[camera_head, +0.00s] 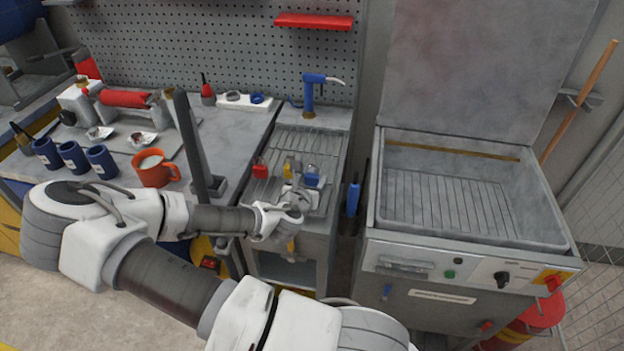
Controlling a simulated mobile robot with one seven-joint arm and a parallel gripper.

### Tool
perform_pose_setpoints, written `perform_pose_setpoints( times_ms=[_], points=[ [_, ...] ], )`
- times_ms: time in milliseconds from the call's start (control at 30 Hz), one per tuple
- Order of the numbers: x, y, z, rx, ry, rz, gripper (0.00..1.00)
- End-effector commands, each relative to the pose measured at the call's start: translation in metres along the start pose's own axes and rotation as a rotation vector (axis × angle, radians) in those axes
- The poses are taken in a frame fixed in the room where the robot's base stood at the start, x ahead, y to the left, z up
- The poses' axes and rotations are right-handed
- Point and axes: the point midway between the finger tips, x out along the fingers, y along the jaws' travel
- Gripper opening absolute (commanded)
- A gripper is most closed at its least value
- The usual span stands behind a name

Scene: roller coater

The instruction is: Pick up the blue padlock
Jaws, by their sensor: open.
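The blue padlock (313,179) is small in the picture. It sits on the ribbed grey draining surface in the middle, below the blue tap. My gripper (298,192) is open at the front of this surface, just in front of and slightly left of the blue padlock. Its fingers are small and partly overlap the things behind them, so I cannot tell whether they touch the padlock. A red padlock (260,170) lies to the left on the same surface. Yellow and grey pieces (289,166) stand between the two.
A dark upright post (190,140) stands left of the draining surface (310,145). An orange mug (153,168) and several blue mugs (72,157) stand on the bench. A blue tap (308,92) rises behind. To the right is an open-lidded machine (470,200).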

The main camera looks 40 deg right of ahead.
Motion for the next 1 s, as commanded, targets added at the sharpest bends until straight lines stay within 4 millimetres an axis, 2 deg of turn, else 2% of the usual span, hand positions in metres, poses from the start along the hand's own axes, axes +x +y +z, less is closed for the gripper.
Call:
perform_pose_setpoints(
  times_ms=[100, 300, 600, 667, 933, 967, 1000],
  points=[
    [0.017, 0.001, 0.003, 0.004, -0.001, -0.002, 0.62],
    [0.037, 0.002, 0.002, 0.002, -0.001, -0.001, 0.62],
    [0.041, 0.002, 0.002, 0.000, -0.001, 0.000, 0.62],
    [0.040, 0.002, 0.002, 0.001, -0.001, 0.000, 0.54],
    [0.040, 0.002, 0.002, 0.001, -0.001, 0.000, 0.05],
    [0.040, 0.002, 0.002, 0.001, -0.001, 0.000, 0.00],
    [0.040, 0.002, 0.002, 0.001, -0.001, 0.000, 0.00]
  ],
)
